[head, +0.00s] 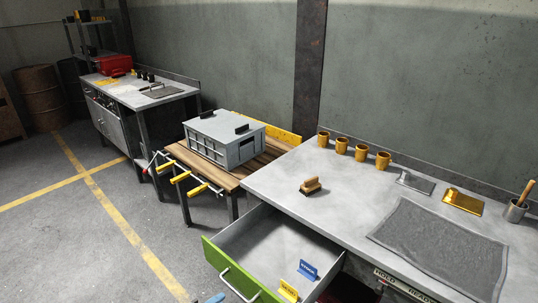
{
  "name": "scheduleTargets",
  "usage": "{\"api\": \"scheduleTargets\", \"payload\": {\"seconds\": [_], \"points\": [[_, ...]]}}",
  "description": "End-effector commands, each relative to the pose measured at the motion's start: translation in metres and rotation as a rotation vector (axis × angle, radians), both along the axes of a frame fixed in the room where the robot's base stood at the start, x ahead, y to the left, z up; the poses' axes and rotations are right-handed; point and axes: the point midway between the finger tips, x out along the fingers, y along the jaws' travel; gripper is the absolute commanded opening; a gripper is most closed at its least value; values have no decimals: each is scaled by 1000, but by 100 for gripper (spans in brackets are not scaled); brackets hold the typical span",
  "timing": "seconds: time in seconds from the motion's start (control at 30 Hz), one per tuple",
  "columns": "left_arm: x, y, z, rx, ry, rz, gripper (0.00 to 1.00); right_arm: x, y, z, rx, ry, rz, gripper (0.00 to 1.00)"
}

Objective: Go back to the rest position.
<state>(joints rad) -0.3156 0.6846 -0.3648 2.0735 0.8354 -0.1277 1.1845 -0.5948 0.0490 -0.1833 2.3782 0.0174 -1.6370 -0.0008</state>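Neither of my grippers can be made out in the head view, and no arm of mine is clearly visible. The grey workbench (275,185) stands at the right with its green-fronted drawer (228,268) pulled open. In the drawer stand a blue label (308,270) and a yellow label (288,291). A wooden-handled brush or stamp (311,186) sits on the bench top.
Several mustard-coloured mugs (341,145) line the bench's back. A dark mat (440,245) and a brass block (462,201) lie at right. A grey crate (220,139) sits on a wooden workbench (180,153) with protruding yellow-handled clamps (181,177). Floor at left is clear.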

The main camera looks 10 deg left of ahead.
Motion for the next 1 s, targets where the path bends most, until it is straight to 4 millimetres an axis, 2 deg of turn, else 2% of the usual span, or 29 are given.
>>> {"api": "scheduleTargets", "payload": {"seconds": [0.13, 0.27, 0.47, 0.63, 0.87, 1.0], "points": [[-1, -1, -3, 69, -30, -22, 30, 0, 0, -1, 0, 1, 0, 36], [-9, -3, -21, 229, -32, -98, 30, 0, 0, -1, 0, 1, 0, 36], [-30, -2, -54, 572, -35, -285, 30, -1, -1, -1, -1, 2, 1, 36], [-51, 12, -73, 923, -44, -496, 30, -1, -1, -2, -3, 2, 2, 36], [-78, 27, -75, 1319, -12, -756, 30, -2, -2, -2, -4, 4, 2, 36], [-105, 31, -68, 1482, 66, -881, 30, -2, -2, -2, -4, 4, 2, 36]]}}
